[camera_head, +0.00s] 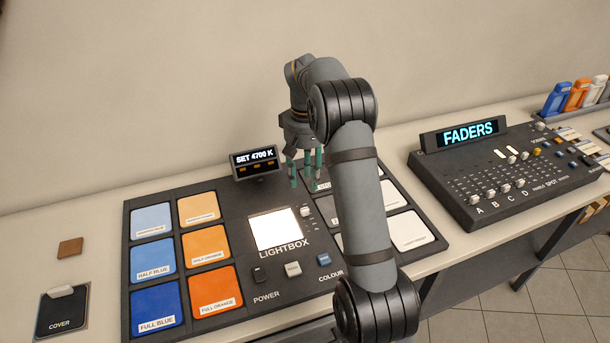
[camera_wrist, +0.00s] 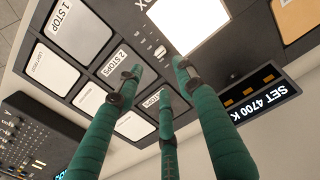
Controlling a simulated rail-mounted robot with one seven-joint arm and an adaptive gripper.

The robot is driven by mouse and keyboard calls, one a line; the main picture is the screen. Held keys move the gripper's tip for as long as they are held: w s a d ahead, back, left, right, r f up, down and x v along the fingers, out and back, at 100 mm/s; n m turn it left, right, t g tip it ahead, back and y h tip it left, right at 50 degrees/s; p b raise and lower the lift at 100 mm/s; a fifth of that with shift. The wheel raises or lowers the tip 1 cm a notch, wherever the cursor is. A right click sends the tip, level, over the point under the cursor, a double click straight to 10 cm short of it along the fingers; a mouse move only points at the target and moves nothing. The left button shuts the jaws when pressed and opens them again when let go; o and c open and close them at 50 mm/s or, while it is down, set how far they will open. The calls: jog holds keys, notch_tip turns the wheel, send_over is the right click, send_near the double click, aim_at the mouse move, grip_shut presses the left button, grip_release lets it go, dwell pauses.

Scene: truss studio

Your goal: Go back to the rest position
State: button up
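My gripper (camera_head: 305,168) hangs over the upper right part of the lightbox panel (camera_head: 240,205), near the small display reading SET 4700 K (camera_head: 254,160). Its green fingers point down. In the wrist view my gripper (camera_wrist: 160,80) has its fingers spread apart with nothing held between them. I cannot tell the exact height of the fingertips above the panel. My forearm hides part of the right-hand tiles in the head view.
The lit lightbox square (camera_head: 274,230) sits mid-panel, with blue and orange tiles to its left. A fader console (camera_head: 500,180) stands at the right. A COVER pad (camera_head: 62,312) and a brown square (camera_head: 70,247) lie at the left. A wall rises behind the table.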

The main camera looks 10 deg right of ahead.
aim_at(304, 208)
jog(key=shift+f, duration=0.15)
jog(key=f, duration=0.3)
jog(key=f+p, duration=0.1)
jog(key=f, duration=0.7)
jog(key=shift+w+f, duration=0.15)
jog(key=shift+w, duration=0.25)
jog(key=shift+r, duration=0.75)
jog(key=shift+f, duration=0.1)
